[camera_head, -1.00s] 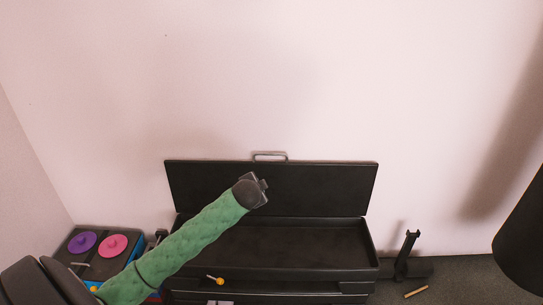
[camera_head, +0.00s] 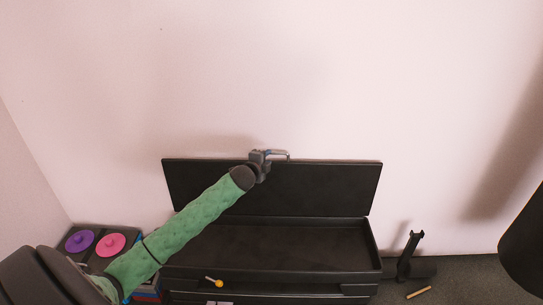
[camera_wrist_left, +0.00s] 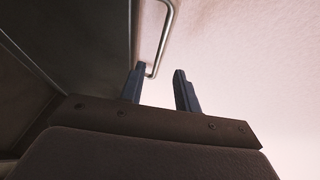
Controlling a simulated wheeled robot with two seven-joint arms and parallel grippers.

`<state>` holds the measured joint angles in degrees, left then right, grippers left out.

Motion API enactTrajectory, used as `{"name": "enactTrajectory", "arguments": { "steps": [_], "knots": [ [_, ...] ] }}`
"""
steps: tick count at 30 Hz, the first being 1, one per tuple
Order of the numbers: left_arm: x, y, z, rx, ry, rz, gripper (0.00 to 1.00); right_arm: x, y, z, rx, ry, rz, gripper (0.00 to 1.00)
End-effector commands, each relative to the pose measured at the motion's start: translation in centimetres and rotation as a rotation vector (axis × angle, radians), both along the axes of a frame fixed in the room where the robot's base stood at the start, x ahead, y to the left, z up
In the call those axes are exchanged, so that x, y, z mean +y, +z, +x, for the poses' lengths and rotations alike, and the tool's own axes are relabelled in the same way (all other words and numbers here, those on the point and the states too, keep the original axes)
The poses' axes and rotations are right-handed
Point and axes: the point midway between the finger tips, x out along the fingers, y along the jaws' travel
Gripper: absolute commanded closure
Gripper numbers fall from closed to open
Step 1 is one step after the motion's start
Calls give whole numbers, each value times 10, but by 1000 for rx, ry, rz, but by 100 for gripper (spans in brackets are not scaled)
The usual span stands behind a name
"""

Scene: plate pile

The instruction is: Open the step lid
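The black step lid (camera_head: 320,188) stands raised, nearly upright against the wall, above the open step box (camera_head: 290,245). A metal handle (camera_head: 280,154) sits on the lid's top edge; it also shows in the left wrist view (camera_wrist_left: 165,35). My left gripper (camera_head: 263,156) is at the left end of the handle. In the left wrist view its two blue fingers (camera_wrist_left: 160,88) are apart with a gap between them, and the handle's lower end is close to the left fingertip. Contact cannot be told. My right gripper is not in view.
At left, a box carries a purple disc (camera_head: 80,241) and a pink disc (camera_head: 110,244). A small yellow-ended stick (camera_head: 217,282) lies at the box front. A dark stand (camera_head: 408,255) and a yellow stick (camera_head: 418,292) are on the floor at right. The wall is close behind the lid.

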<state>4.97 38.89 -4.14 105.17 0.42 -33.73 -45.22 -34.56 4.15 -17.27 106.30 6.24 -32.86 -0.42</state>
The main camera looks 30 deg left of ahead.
Motion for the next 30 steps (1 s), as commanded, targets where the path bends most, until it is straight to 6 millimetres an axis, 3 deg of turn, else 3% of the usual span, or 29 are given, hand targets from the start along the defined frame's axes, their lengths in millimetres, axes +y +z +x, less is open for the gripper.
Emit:
{"name": "enactTrajectory", "arguments": {
  "steps": [10, 23, 28, 30],
  "knots": [
    [6, -8, 38, 1, 0, -2, 68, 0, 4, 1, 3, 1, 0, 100],
    [6, -10, 45, 2, 0, -2, 68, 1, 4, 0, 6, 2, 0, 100],
    [6, -10, 45, 2, 0, -1, 99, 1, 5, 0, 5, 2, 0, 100],
    [7, -11, 45, 2, 0, -1, 100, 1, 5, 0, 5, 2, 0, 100]
  ]
}}
